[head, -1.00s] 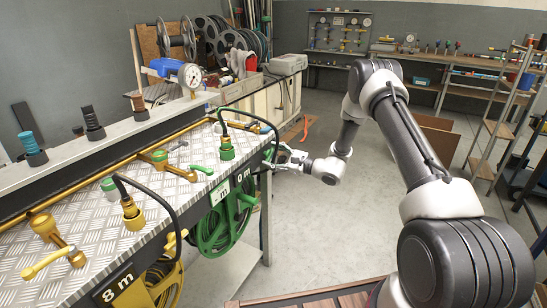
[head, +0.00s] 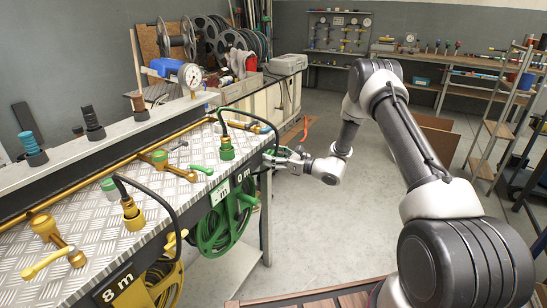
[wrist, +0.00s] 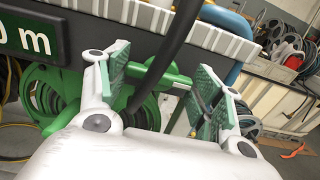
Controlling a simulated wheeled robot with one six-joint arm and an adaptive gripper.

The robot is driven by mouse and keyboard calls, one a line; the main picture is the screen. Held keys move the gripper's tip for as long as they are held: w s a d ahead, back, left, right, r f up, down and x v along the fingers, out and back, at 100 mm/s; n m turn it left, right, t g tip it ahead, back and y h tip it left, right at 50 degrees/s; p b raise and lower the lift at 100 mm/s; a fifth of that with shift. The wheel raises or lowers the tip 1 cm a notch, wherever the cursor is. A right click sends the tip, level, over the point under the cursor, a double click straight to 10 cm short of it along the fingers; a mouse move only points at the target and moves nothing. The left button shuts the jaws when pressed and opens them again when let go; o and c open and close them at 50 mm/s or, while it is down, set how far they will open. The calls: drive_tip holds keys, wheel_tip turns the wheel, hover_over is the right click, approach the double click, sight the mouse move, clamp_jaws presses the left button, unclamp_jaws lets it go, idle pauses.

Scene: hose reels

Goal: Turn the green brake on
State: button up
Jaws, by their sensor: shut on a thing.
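The green hose reel (head: 208,236) hangs under the right end of the checker-plate bench, and part of it shows in the wrist view (wrist: 42,92). My gripper (head: 276,161) is at the bench's right edge, beside this reel. In the wrist view its two green-padded fingers (wrist: 163,98) stand either side of a green part (wrist: 172,80), which looks like the green brake. The jaws are shut on it. A black hose (wrist: 176,40) passes in front and hides some of this part, so its exact setting cannot be told.
The bench top (head: 95,200) carries brass pipes, a green valve lever (head: 201,170) and a pressure gauge (head: 190,76). A yellow reel (head: 163,280) hangs left of the green one. The grey floor (head: 320,230) right of the bench is clear.

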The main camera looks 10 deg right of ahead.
drive_tip(key=shift+f, duration=0.1)
idle(0.3)
drive_tip(key=o, duration=1)
drive_tip(key=shift+o, duration=0.2)
drive_tip(key=v, duration=1.2)
drive_tip(key=shift+s, duration=0.1)
